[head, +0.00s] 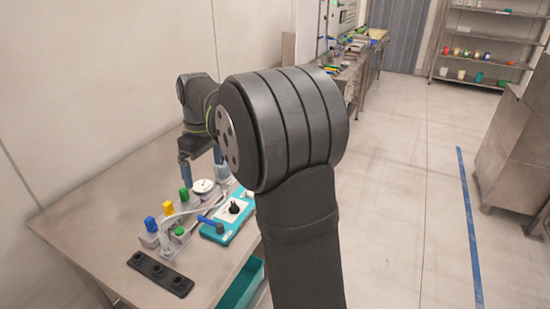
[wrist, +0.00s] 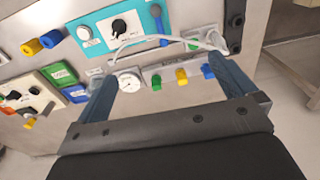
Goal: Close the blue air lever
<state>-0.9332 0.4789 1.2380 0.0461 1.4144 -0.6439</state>
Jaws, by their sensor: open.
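In the head view a row of small coloured pieces stands on a grey block: a blue one (head: 151,223) nearest the table's front, a yellow one (head: 168,208) and a green one (head: 184,194). The blue one also shows in the wrist view (wrist: 207,71), close to the right finger in the picture. A blue bar-like handle (head: 210,222) crosses the edge of a teal box (head: 225,226). I cannot tell which blue part is the air lever. My gripper (wrist: 162,67) is open and empty. In the head view its fingers point down behind the round gauge.
A round white gauge (head: 203,187) and a pale curved tube (head: 183,217) stand among the pieces. A black bar with holes (head: 160,273) lies near the front. In the wrist view, other blocks (wrist: 60,75) and coloured pieces lie left. My arm hides part of the table.

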